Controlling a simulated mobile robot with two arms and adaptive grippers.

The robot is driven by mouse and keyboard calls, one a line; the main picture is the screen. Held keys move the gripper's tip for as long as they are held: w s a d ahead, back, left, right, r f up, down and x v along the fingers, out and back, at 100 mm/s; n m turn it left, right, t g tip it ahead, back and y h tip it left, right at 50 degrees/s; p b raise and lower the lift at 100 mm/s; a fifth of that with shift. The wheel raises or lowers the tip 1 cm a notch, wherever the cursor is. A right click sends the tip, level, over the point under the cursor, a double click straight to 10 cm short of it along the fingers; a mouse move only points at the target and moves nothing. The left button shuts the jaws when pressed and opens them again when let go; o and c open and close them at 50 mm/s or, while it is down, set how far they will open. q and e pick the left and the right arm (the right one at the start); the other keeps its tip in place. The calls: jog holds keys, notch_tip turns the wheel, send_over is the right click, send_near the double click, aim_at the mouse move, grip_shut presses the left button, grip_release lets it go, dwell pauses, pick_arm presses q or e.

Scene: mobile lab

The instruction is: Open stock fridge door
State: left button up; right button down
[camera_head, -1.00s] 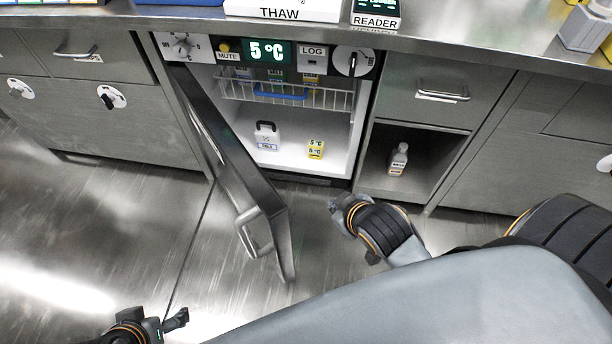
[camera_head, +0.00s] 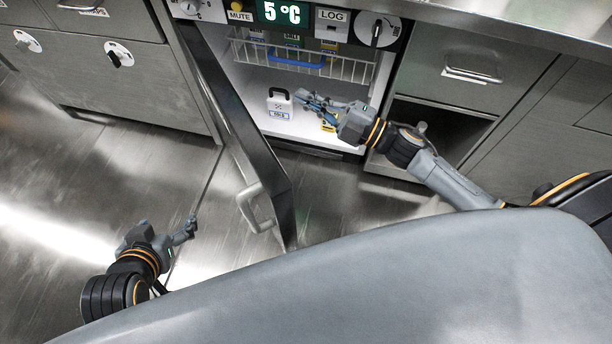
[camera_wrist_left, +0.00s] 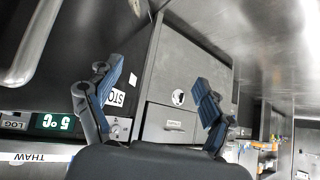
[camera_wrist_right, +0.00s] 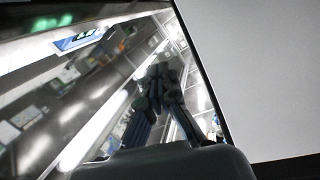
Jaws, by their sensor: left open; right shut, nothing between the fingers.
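The stock fridge door (camera_head: 281,187) stands swung out from the fridge, with its bar handle (camera_head: 257,212) on the outer, left-hand face. The fridge interior (camera_head: 248,90) is exposed. My right gripper (camera_head: 304,100) is shut and empty, at the fridge opening on the inner side of the door. It overlaps the interior in the head view; I cannot tell whether it touches anything. My left gripper (camera_head: 176,234) is open and empty, left of the door and apart from the handle. Its spread fingers show in the left wrist view (camera_wrist_left: 160,82).
In the fridge are a wire basket (camera_head: 310,62), a white jug (camera_head: 279,104) and a yellow box (camera_head: 328,122) partly behind my gripper. The 5 °C display (camera_head: 283,12) is above. Drawers (camera_head: 468,70) flank the fridge. The floor at left is clear.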

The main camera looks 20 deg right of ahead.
jog(key=s+d+f+n+g+y+b, duration=0.15)
jog(key=s+d+n+g, duration=0.25)
jog(key=s+n+g, duration=0.4)
jog(key=s+d+f+n+g+y+p, duration=0.1)
jog(key=s+d+f+n+g+y, duration=0.15)
jog(key=s+n+g, duration=0.4)
pick_arm(q)
jog(key=shift+w+d+r+t+h+b, duration=0.1)
jog(key=shift+w+d+r+t, duration=0.2)
jog(key=shift+w+r+t, duration=0.35)
jog(key=shift+w+d+r+t+h+b, duration=0.15)
jog(key=shift+w+d+r+t, duration=0.1)
jog(key=shift+w+r+t, duration=0.35)
jog(key=shift+w+d+r+t+h+b, duration=0.1)
jog(key=shift+w+d+r+t, duration=0.35)
jog(key=shift+w, duration=0.35)
pick_arm(e)
jog(key=a+g, duration=0.3)
jog(key=a, duration=0.9)
jog(key=shift+s+a+r+n, duration=0.15)
jog(key=shift+s+a+n, duration=0.2)
jog(key=shift+s+n, duration=0.1)
pick_arm(q)
jog(key=shift+a+r, duration=0.1)
jog(key=shift+a, duration=0.05)
pick_arm(e)
jog(key=shift+a, duration=0.1)
